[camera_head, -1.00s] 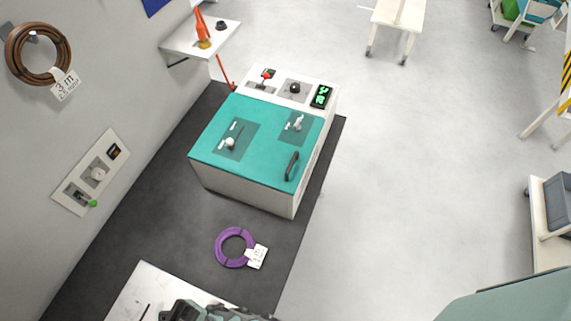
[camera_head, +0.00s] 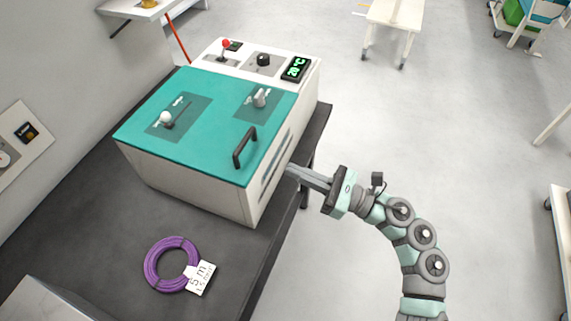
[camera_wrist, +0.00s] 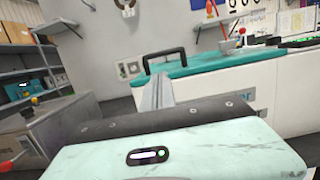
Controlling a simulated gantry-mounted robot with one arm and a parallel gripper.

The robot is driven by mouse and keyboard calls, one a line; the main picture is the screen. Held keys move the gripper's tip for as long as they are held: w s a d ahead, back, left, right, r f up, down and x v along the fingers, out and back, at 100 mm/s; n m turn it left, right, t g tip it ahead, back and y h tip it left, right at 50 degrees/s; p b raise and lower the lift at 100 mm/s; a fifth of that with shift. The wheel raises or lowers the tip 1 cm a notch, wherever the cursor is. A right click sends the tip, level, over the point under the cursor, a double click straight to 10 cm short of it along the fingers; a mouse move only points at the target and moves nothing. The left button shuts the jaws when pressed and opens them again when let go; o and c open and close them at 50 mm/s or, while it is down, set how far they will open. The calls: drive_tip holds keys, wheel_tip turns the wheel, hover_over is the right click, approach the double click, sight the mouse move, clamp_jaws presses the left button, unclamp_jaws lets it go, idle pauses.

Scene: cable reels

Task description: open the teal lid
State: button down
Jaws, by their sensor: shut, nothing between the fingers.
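The teal lid (camera_head: 215,110) lies closed on top of a white box-shaped machine (camera_head: 185,185). A dark handle (camera_head: 245,147) stands near the lid's right front edge. In the wrist view the lid (camera_wrist: 210,62) is seen nearly edge-on, with the handle (camera_wrist: 163,58) just beyond my fingers. My gripper (camera_head: 290,171) is shut and empty, beside the machine's right side and apart from the handle. The fingers (camera_wrist: 155,92) point toward the machine in the wrist view. Whether the fingertips touch the machine's side cannot be told.
Two light-knobbed switches (camera_head: 166,118) (camera_head: 261,97) sit on the lid. Behind it is a panel with a red-tipped lever (camera_head: 225,44), a black knob (camera_head: 263,59) and a green display (camera_head: 295,68). A purple cable coil (camera_head: 171,264) lies on the dark bench.

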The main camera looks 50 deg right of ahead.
sight(258, 160)
drive_tip(key=x, duration=1)
drive_tip(key=shift+w, duration=0.1)
drive_tip(key=shift+r, duration=0.15)
